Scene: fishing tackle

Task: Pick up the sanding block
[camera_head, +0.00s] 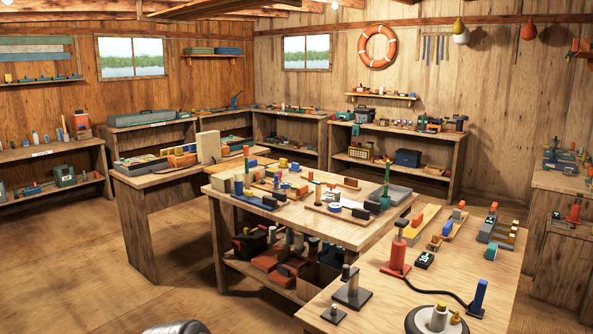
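I cannot pick out the sanding block with certainty. Many small blocks lie on the middle workbench (345,232) and the near right workbench (385,317), too small to name surely. A blue block (250,164) sits at the back left of the middle bench. Neither of my grippers can be made out in the head view.
The wooden floor (60,260) is open at left. Loaded shelves line the walls.

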